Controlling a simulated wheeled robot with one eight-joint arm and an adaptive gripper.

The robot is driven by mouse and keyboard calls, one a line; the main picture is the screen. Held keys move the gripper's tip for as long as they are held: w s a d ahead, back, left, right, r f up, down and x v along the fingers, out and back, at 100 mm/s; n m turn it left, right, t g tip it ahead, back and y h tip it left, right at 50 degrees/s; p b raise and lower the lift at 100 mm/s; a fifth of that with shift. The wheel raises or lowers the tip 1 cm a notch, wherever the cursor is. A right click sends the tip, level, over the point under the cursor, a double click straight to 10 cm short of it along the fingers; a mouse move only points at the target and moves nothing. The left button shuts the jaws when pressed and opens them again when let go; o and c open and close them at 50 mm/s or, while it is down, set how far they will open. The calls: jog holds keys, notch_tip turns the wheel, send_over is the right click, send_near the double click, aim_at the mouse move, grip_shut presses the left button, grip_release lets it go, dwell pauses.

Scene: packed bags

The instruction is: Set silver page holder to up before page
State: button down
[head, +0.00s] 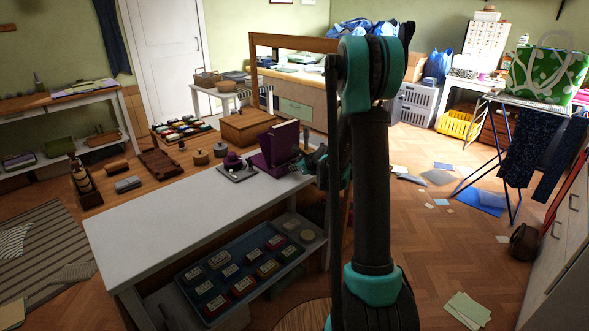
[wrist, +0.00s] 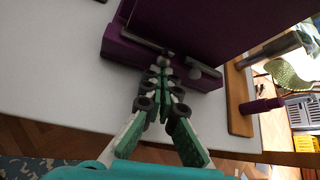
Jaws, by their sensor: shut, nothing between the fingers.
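A purple stand (head: 277,147) with an upright back panel sits at the far right end of the white table in the head view. In the wrist view its tall purple panel (wrist: 215,25) rises behind a purple front ledge (wrist: 122,46). A silver page holder (wrist: 207,71) shows as a short bar at the ledge, just right of my fingertips. A second silver bar (wrist: 148,40) lies along the panel's foot, left of the tips. My gripper (wrist: 164,62) is shut and empty, its tips at the ledge between the bars. Whether they touch either is unclear. The page is hard to make out.
A purple hat-like object (head: 234,161) on a small plate stands left of the stand. The white table (head: 150,210) is bare in front. A wooden box (head: 247,125) sits behind. A purple-handled item (wrist: 262,105) lies right of the stand.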

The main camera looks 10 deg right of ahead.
aim_at(288, 161)
jog(key=shift+r+n+t, duration=0.15)
jog(key=shift+n+t, duration=0.15)
jog(key=shift+a+r+n+t+h, duration=0.1)
jog(key=shift+r+n+t+h, duration=0.25)
jog(key=shift+n+h, duration=0.2)
jog(key=shift+s+r, duration=0.1)
jog(key=shift+r, duration=0.25)
jog(key=shift+s+a+r+n+t+h, duration=0.1)
jog(key=shift+a+r+n+t+h, duration=0.2)
jog(key=shift+n+t+h, duration=0.2)
jog(key=shift+s+r, duration=0.1)
jog(key=shift+r, duration=0.3)
jog(key=shift+s+a+r, duration=0.55)
jog(key=shift+a+r, duration=0.15)
jog(key=shift+a, duration=0.05)
jog(key=shift+s+a+r+n+t+h, duration=0.1)
jog(key=shift+s+a+n+t+h, duration=0.15)
jog(key=shift+a+t, duration=0.1)
jog(key=shift+w+d, duration=0.1)
jog(key=shift+r, duration=0.1)
